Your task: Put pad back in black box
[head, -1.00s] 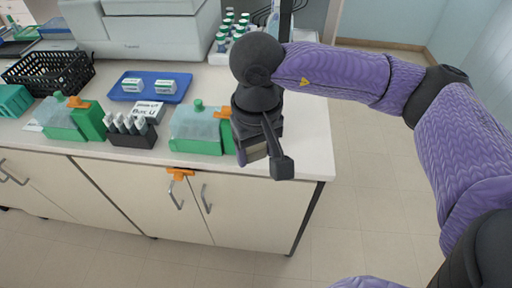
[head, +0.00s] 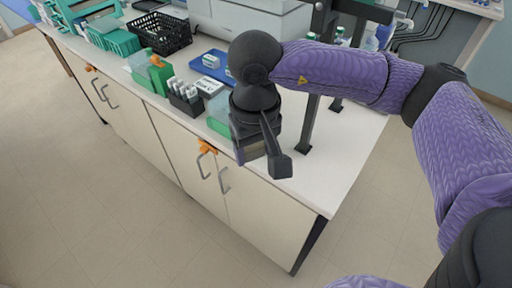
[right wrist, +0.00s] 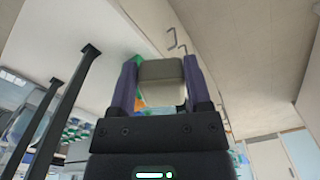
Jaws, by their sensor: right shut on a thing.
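My right gripper (head: 262,158) hangs over the front edge of the bench, above the floor side. In the right wrist view my right gripper (right wrist: 161,85) is shut on a grey, block-like pad (right wrist: 161,70), held between its two purple-sided fingers. In the head view the pad is mostly hidden by the gripper. A black open-mesh box (head: 160,38) stands on the bench at the far left, well away from the gripper. My left gripper is not in view.
A black rack of white-topped slides (head: 184,98), green staining jars (head: 158,74) and a blue tray (head: 208,70) stand between gripper and box. Teal racks (head: 118,42) are beside the box. A black upright post (head: 310,125) stands on the right of the bench, where the top is otherwise clear.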

